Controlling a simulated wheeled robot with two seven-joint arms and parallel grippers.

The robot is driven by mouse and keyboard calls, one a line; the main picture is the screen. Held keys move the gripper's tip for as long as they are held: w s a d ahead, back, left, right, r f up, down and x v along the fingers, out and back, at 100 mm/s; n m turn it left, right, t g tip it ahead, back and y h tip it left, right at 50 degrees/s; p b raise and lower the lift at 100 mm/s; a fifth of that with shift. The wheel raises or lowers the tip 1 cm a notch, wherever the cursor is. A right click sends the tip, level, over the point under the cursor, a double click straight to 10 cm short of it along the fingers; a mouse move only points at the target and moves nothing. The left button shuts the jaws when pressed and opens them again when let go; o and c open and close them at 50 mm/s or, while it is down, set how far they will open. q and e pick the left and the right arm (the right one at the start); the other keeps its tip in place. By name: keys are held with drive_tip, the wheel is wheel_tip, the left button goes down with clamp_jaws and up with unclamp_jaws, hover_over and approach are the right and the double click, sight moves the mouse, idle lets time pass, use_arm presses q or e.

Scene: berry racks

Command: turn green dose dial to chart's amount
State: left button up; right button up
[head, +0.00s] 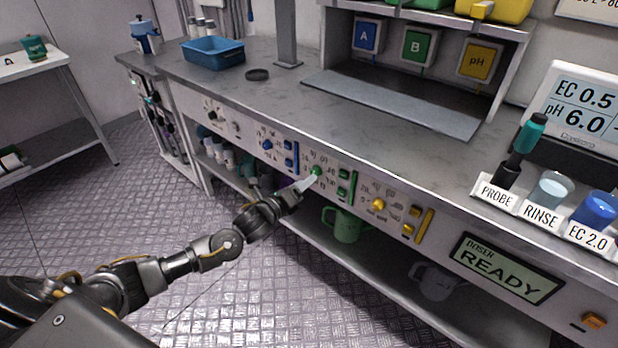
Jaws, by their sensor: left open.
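The green dose dial (317,171) is on the bench's front panel, between the blue dial (268,144) and the yellow dial (378,204). The marks around it are too small to read. My left gripper (309,182) is at the panel, its pale fingertips right at the green dial and partly covering it. The jaws are open; whether they touch the dial I cannot tell. My right gripper is out of view. A white sheet (590,8) on the wall at top right is cut off; I cannot tell whether it is the chart.
Green buttons (343,183) sit right of the dial. The doser display (508,268) reads READY. A green mug (343,224) stands on the shelf below. A probe (520,150), a rinse cup (549,192) and a blue EC 2.0 cup (595,209) stand at right.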

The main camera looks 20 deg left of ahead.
use_arm(q)
drive_tip(key=v, duration=0.7)
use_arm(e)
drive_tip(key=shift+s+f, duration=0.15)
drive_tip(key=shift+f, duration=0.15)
